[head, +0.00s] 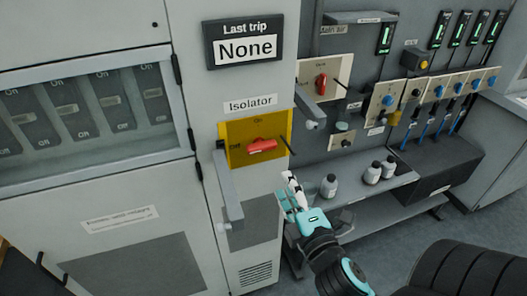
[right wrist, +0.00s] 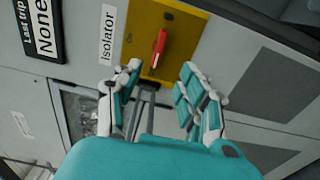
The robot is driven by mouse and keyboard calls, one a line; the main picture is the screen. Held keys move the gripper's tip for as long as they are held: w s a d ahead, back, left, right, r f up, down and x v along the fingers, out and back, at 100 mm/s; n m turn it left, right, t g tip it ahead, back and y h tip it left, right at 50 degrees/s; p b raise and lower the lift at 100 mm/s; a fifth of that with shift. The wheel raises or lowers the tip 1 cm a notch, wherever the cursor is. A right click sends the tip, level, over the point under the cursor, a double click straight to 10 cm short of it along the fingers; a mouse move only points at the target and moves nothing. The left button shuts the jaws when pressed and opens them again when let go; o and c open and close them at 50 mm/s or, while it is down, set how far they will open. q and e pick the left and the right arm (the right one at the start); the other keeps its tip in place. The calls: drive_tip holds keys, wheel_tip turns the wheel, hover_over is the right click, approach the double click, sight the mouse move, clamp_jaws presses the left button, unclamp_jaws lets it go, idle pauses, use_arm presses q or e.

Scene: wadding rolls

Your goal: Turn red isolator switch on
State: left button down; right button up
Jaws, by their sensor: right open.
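The red isolator switch (head: 261,147) is a red handle on a yellow plate (head: 238,130), under the "Isolator" label. Its handle lies nearly horizontal, toward the "Off" mark at the left; "On" is marked above it. My right gripper (head: 287,184) is below and to the right of the switch, apart from it. In the right wrist view the red switch (right wrist: 159,47) shows beyond the fingertips, roughly in line with the gap of the open, empty right gripper (right wrist: 160,75). My left gripper is not in view.
A grey lever handle (head: 228,185) sticks out from the cabinet below left of the yellow plate. A "Last trip None" display (head: 244,43) is above. At right, a shelf (head: 350,195) carries several small bottles, beneath a panel with other switches, including another red one (head: 321,83).

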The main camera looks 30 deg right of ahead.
sight(265, 150)
drive_tip(key=x, duration=0.4)
drive_tip(key=p+x, duration=0.1)
drive_tip(key=x, duration=0.8)
drive_tip(key=shift+w+a+r, duration=0.1)
drive_tip(key=shift+w+a, duration=0.1)
drive_tip(key=shift+w, duration=0.25)
drive_tip(key=shift+w+d, duration=0.1)
drive_tip(key=shift+w, duration=0.3)
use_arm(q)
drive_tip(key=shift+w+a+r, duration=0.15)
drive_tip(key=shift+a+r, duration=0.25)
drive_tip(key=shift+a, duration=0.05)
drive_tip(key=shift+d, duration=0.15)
use_arm(e)
clamp_jaws()
